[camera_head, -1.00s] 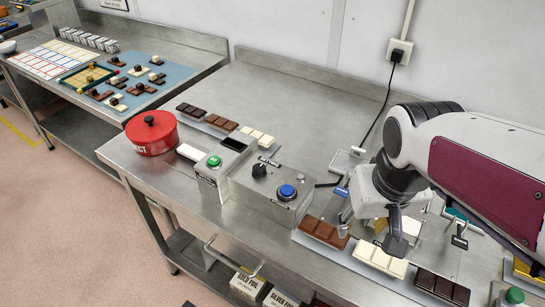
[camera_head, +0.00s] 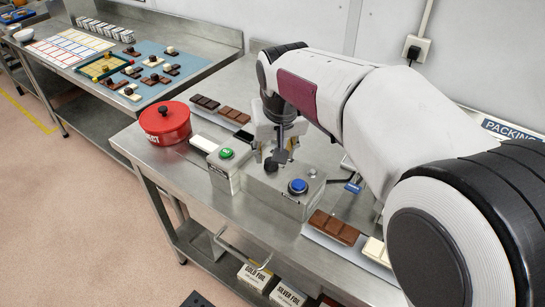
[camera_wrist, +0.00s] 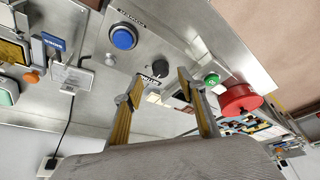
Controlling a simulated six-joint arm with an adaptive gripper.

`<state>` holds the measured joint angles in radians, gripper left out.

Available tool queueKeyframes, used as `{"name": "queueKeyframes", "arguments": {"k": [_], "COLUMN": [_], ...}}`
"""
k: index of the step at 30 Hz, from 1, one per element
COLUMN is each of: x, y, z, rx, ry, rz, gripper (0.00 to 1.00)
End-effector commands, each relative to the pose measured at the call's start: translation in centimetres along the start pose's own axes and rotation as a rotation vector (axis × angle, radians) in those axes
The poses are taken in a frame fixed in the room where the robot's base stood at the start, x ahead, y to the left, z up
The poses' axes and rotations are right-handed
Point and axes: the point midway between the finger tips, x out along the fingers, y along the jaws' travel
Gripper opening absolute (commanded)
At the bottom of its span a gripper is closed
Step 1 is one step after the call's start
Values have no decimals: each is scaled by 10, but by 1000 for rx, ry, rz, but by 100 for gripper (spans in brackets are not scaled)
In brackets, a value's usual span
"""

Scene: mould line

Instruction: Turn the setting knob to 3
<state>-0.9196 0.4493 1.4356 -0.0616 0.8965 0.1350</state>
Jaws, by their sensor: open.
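The setting knob (camera_head: 270,164) is a small black dial on top of the steel control box (camera_head: 279,195). In the wrist view the knob (camera_wrist: 159,68) shows ahead of and between the two fingers, with a small label beside it. My gripper (camera_head: 278,153) is open and empty, pointing down just above and behind the knob in the head view. Its yellow-padded fingers (camera_wrist: 154,86) stand apart in the wrist view, and no contact with the knob shows. The number that the knob points to is too small to read.
A blue button (camera_head: 298,186) sits right of the knob, and a green button (camera_head: 226,153) sits left of it. A red pot (camera_head: 165,124) stands at the left. Chocolate bars (camera_head: 333,227) lie at the right on a tray.

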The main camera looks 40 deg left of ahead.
Motion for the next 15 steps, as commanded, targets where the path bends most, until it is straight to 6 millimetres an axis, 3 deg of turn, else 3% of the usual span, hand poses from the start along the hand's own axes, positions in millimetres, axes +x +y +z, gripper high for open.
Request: {"name": "queueKeyframes", "arguments": {"k": [3,15], "x": [-10,-9], "y": [0,1], "z": [-13,-12], "rx": [14,29], "ry": [31,29], "rz": [0,0], "gripper": [40,40]}}
